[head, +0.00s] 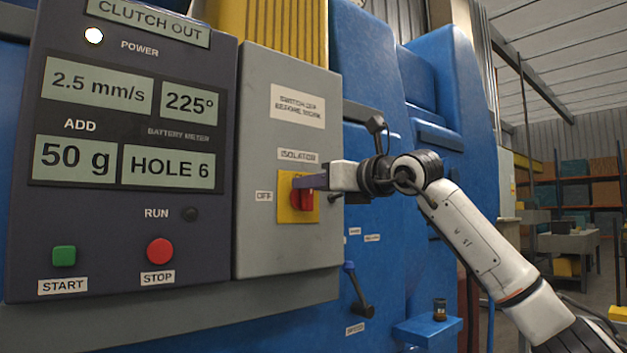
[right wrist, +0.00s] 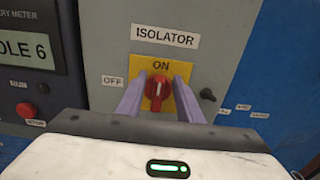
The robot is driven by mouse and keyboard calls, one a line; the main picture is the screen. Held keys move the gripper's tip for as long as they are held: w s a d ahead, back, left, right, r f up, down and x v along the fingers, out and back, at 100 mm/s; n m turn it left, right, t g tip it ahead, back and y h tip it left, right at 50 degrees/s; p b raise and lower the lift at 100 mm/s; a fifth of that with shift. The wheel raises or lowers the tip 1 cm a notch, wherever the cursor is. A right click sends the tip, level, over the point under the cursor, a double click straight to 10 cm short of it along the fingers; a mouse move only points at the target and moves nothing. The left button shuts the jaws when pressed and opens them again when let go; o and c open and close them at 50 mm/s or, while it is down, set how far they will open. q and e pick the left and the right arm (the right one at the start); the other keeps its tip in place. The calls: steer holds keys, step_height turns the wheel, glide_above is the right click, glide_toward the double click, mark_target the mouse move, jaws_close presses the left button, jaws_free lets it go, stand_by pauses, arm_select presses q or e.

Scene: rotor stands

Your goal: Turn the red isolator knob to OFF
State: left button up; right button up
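The red isolator knob (head: 302,199) sits on a yellow plate (head: 284,212) on the grey isolator box. In the right wrist view the knob (right wrist: 158,92) stands upright, its handle toward the ON label (right wrist: 160,66). The OFF label (right wrist: 113,81) is left of the plate. My right gripper (head: 312,181) is at the knob; in the right wrist view its two purple fingers (right wrist: 158,82) are open, one on each side of the knob, with yellow showing between. Finger contact with the knob is not visible. My left gripper is not in view.
The control panel (head: 125,210) with START and STOP buttons is left of the grey box (head: 285,75). A small dark peg (right wrist: 208,94) sticks out right of the yellow plate. A blue-handled lever (head: 357,290) hangs lower right. Blue machine housing stands behind.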

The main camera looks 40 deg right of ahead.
steer(key=shift+w, duration=0.15)
jaws_close()
steer(key=shift+a+n, duration=0.1)
steer(key=shift+n, duration=0.3)
steer(key=n+p, duration=0.1)
steer(key=n, duration=0.3)
steer(key=a+f+n+p, duration=0.1)
steer(key=n, duration=0.4)
steer(key=a+n+p, duration=0.1)
steer(key=n+p, duration=0.1)
steer(key=n, duration=0.2)
steer(key=shift+a+f+n, duration=0.2)
steer(key=shift+f+n, duration=0.2)
steer(key=shift+f+n+p, duration=0.2)
steer(key=shift+n+p, duration=0.05)
steer(key=shift+n, duration=0.6)
steer(key=shift+f+n+p, duration=0.2)
steer(key=shift+n, duration=0.65)
steer(key=shift+f, duration=0.1)
